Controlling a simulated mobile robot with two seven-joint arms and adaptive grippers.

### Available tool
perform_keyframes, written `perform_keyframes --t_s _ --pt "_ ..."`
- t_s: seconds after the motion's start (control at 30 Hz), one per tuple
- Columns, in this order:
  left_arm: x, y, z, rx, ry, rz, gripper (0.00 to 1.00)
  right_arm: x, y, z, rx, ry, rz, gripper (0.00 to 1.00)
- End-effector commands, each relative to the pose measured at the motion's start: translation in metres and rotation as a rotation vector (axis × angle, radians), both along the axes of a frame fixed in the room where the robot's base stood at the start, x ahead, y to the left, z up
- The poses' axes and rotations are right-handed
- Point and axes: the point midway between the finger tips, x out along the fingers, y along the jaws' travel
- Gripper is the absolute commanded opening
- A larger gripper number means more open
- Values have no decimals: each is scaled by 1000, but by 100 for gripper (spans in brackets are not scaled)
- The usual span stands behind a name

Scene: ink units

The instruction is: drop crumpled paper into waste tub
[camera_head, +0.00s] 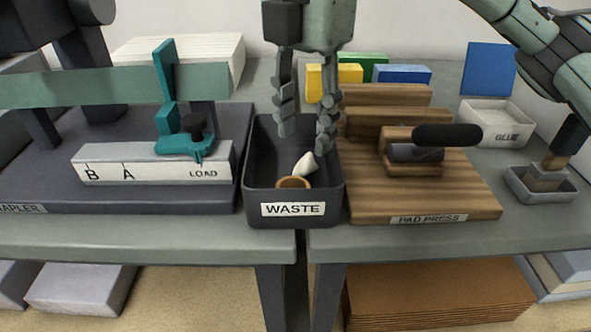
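The dark grey waste tub (250,170), labelled WASTE, stands at the middle of the work surface. A small white crumpled piece of paper (306,164) is inside the tub's opening, near a brown ring-shaped piece (294,182). I cannot tell whether the paper rests on the contents. My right gripper (304,140) points down from above, with its fingertips over and into the tub's opening. Its fingers are spread apart with nothing between them. The paper is just below the right-hand fingertip; whether they touch is unclear. My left gripper is not in view.
A stapler station with a teal clamp (185,142) stands close left of the tub. The stepped wooden pad press (440,200) stands close right. A white GLUE tray (490,120) and a small grey tray (520,183) are farther right. Coloured blocks (402,74) stand behind.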

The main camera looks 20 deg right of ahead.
Motion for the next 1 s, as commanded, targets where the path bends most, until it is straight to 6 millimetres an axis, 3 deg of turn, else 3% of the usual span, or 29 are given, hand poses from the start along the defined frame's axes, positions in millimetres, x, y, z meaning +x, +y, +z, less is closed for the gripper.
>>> perform_keyframes --t_s 0.43,0.8,1.0 --pt "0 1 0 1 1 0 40 0 0 8 0 -2 0 50" --pt "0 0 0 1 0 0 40 0 0 81 -1 -6 -2 50" --pt "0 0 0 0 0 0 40 0 0 110 -1 -3 -1 50"
